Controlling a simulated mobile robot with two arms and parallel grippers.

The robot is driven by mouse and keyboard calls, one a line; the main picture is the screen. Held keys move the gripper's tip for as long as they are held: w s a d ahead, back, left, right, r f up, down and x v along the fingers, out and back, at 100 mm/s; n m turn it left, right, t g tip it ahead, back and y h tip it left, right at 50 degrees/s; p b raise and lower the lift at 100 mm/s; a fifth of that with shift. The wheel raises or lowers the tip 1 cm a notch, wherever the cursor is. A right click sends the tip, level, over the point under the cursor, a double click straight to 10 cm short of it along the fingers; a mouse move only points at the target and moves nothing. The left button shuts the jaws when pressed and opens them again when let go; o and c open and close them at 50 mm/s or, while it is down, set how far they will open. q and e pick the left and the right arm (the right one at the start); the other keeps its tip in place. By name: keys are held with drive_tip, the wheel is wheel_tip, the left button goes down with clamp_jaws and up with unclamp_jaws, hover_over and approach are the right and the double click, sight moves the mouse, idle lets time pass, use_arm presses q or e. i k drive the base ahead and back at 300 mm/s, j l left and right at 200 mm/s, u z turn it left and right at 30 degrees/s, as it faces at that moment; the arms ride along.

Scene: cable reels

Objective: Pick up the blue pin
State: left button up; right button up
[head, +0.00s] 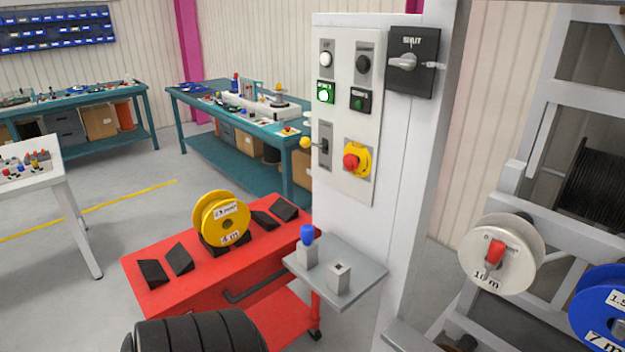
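The blue pin (307,236) stands upright in a grey block (307,256) on a small grey shelf (362,279) fixed to the white control post. Its lower part is hidden in the block. A second grey block (339,280) with a dark hole in its top stands to the right and nearer, with no pin in it. Neither of my grippers shows in the head view.
A red cart (210,282) with a yellow reel (221,219) and black wedges stands left of the shelf. At right, a rack holds a white reel (521,251) with a red pin (494,252) and a blue reel (596,303).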

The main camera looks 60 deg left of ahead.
sight(307, 230)
drive_tip(key=u, duration=1.95)
drive_tip(key=i+j+u, duration=0.25)
drive_tip(key=k+j, duration=0.1)
